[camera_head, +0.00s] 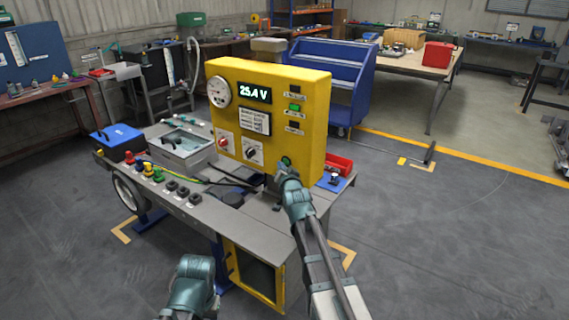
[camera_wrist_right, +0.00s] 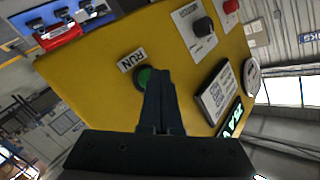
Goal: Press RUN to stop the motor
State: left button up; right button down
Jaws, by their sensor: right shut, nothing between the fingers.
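A black knob (camera_head: 250,153) and a red knob (camera_head: 222,142) sit left of the button. Colored terminals (camera_head: 148,169) line the bench's left front.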

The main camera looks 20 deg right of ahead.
jog(key=shift+s+a, duration=0.95)
jog(key=shift+a, duration=0.25)
jog(key=shift+s+a, duration=0.9)
jog(key=shift+a, duration=0.25)
jog(key=shift+s+a, duration=0.85)
jog(key=shift+a, duration=0.25)
jog(key=shift+s+a, duration=0.8)
jog(key=shift+a, duration=0.25)
jog(key=s+a+f+n+g+p, duration=0.2)
jog(key=s+a+n+g+p, duration=0.1)
jog(key=s, duration=0.7)
jog(key=s+a+f+n+g+p, duration=0.3)
jog(key=s+a+n+g+p, duration=0.1)
jog(key=s+g, duration=0.4)
jog(key=s+a+f+n+g+p, duration=0.2)
jog(key=s+a+n+g+p, duration=0.1)
jog(key=s, duration=0.9)
jog(key=n+g+p, duration=0.1)
jog(key=n+g, duration=0.1)
jog(key=shift+s+a+f+n+y, duration=0.2)
jog(key=shift+a+n+y, duration=0.1)
jog(key=shift+a+y, duration=0.1)
jog(key=shift+w, duration=0.1)
